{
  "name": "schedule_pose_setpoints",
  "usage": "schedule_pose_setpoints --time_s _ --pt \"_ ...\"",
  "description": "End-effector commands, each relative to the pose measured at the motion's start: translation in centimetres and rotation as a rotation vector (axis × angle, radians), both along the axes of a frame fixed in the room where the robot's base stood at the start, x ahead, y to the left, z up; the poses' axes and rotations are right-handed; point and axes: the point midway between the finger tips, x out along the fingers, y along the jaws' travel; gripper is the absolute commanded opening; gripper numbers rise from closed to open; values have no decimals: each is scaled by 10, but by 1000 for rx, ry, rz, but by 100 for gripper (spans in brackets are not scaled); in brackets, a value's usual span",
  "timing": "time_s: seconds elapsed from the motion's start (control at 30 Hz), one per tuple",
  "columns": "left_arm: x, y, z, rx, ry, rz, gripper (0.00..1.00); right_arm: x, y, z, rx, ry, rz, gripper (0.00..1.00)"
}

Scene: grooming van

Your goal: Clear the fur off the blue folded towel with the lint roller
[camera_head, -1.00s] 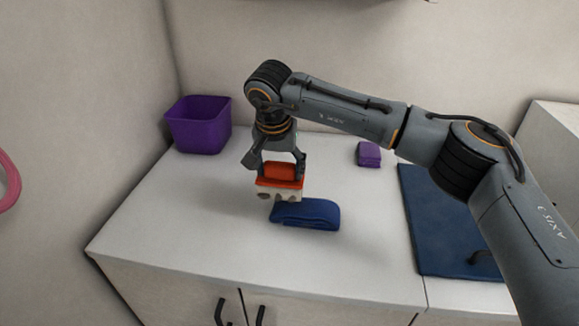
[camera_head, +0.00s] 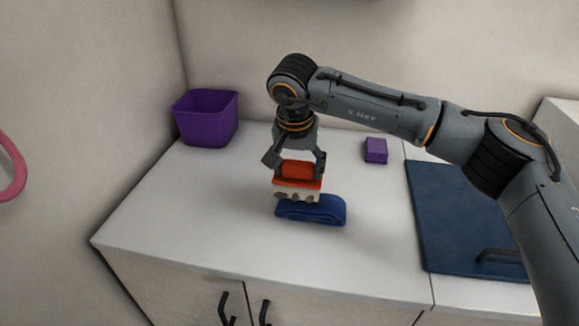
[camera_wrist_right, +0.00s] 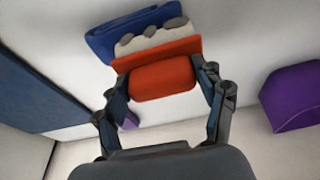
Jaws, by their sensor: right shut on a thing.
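The blue folded towel (camera_head: 318,213) lies on the white counter in the head view; it also shows at the top of the right wrist view (camera_wrist_right: 110,32). My right gripper (camera_head: 297,172) is shut on the orange handle (camera_head: 296,169) of the lint roller, which also shows in the right wrist view (camera_wrist_right: 162,80). The roller's white lower part (camera_wrist_right: 135,46) carries several grey tufts (camera_wrist_right: 174,23). It is over the towel's back left part; I cannot tell whether it touches. The roller hides part of the towel, and I make out no fur on the visible part. My left gripper is not in view.
A purple bin (camera_head: 206,120) stands at the counter's back left. A small purple block (camera_head: 375,150) lies behind and to the right of the towel. A dark blue mat or panel (camera_head: 455,215) with a dark handle is at right. The counter (camera_head: 190,220) left of the towel is clear.

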Motion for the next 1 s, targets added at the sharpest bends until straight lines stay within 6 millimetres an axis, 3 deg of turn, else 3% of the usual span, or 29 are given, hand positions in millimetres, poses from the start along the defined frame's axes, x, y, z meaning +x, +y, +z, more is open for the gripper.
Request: schedule_pose_setpoints --time_s 0.77,1.0 --pt "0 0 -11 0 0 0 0 -11 -40 -2 1 0 -2 45" --pt "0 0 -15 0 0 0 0 -17 -60 -1 0 0 -1 45"
